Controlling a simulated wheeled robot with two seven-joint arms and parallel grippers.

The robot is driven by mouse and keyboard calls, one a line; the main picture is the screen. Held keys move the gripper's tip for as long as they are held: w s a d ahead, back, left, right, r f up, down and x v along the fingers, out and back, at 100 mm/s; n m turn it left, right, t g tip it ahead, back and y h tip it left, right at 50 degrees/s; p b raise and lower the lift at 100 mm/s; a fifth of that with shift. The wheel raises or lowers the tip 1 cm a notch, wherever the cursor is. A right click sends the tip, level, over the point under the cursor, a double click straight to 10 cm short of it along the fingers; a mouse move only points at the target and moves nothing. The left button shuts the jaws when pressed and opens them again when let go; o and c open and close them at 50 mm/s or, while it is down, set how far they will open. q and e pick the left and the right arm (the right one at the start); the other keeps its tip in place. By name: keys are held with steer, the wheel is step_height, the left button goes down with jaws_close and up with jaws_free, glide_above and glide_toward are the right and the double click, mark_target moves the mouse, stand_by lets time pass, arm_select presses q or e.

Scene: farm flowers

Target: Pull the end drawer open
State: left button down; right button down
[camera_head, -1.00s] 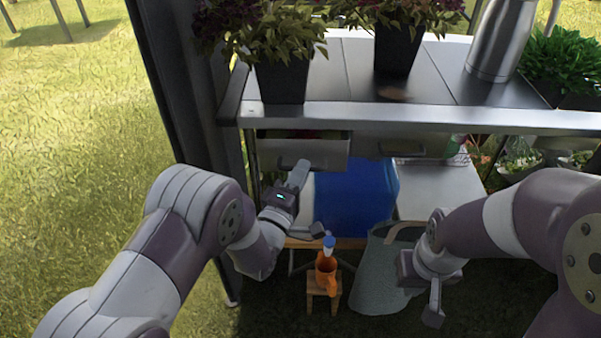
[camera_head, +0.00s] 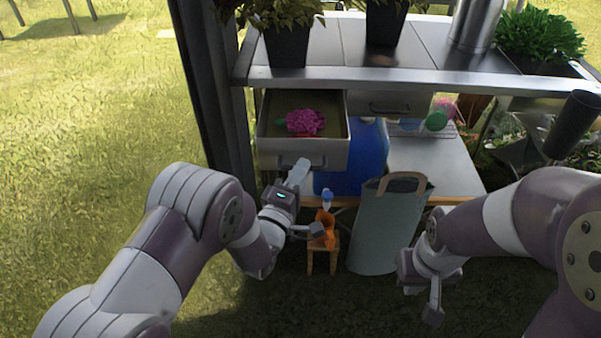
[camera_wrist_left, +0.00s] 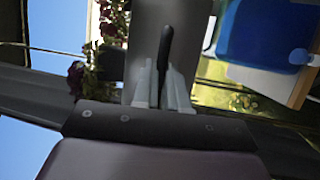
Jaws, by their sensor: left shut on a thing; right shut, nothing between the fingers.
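The end drawer (camera_head: 277,150) is the left one under the metal worktop. It stands pulled out, and pink flowers (camera_head: 304,122) show inside it. My left gripper (camera_head: 300,170) is at its front, shut on the drawer handle. In the left wrist view the fingers (camera_wrist_left: 163,88) sit on both sides of the dark handle (camera_wrist_left: 166,48), in front of the grey drawer front (camera_wrist_left: 150,28). My right gripper (camera_head: 433,302) is low at the right, away from the drawers, and is shut and empty.
A second drawer (camera_head: 385,104) beside it is closed. Potted plants (camera_head: 287,46) and a metal jug (camera_head: 474,24) stand on the worktop (camera_head: 345,75). Below are a blue container (camera_head: 362,160), a grey-green bag (camera_head: 385,230) and a small wooden stool (camera_head: 322,254) with an orange can (camera_head: 323,228).

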arm_select(q)
steer(key=c, duration=1.2)
jaws_free()
steer(key=shift+o, duration=0.2)
steer(key=p+v, duration=0.2)
steer(key=v, duration=1)
steer(key=shift+s, duration=0.35)
steer(key=shift+f, duration=0.1)
